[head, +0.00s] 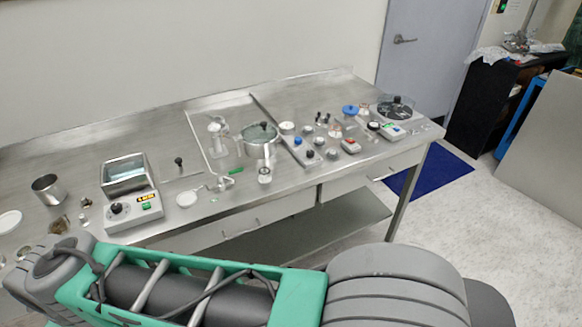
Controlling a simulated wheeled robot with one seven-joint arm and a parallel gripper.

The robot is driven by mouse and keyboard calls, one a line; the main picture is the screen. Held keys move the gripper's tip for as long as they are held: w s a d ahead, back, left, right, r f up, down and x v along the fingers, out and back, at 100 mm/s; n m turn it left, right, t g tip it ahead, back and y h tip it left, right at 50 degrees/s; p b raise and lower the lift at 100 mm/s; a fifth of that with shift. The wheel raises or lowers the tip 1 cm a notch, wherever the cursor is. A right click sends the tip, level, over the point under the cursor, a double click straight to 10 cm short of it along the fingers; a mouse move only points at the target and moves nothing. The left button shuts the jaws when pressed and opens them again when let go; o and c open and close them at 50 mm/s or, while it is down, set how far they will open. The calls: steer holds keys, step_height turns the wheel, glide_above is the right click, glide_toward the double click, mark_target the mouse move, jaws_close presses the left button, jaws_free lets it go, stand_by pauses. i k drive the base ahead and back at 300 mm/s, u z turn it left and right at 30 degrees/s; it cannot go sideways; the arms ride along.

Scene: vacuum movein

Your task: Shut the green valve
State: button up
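A small green handle (236,170), which looks like the green valve, sits low on the steel bench, just left of a metal pot. It is too small here to tell whether it is open or shut. The metal pot (259,147) has a dark knob on its lid. My green and grey arm crosses the bottom of the head view, in front of the bench. My gripper is not in view.
The steel bench (90,145) holds a bath with a control box (131,209) at left, a metal beaker (47,188), and a white dish (193,198) near the front edge. Several small fittings crowd the right side, by a blue-capped item (350,110). The back left of the bench is bare.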

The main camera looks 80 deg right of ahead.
mark_target(219, 177)
steer(key=z, duration=1.95)
steer(key=k, duration=0.5)
steer(key=u, duration=1.8)
steer(key=i, duration=1)
steer(key=z, duration=1.5)
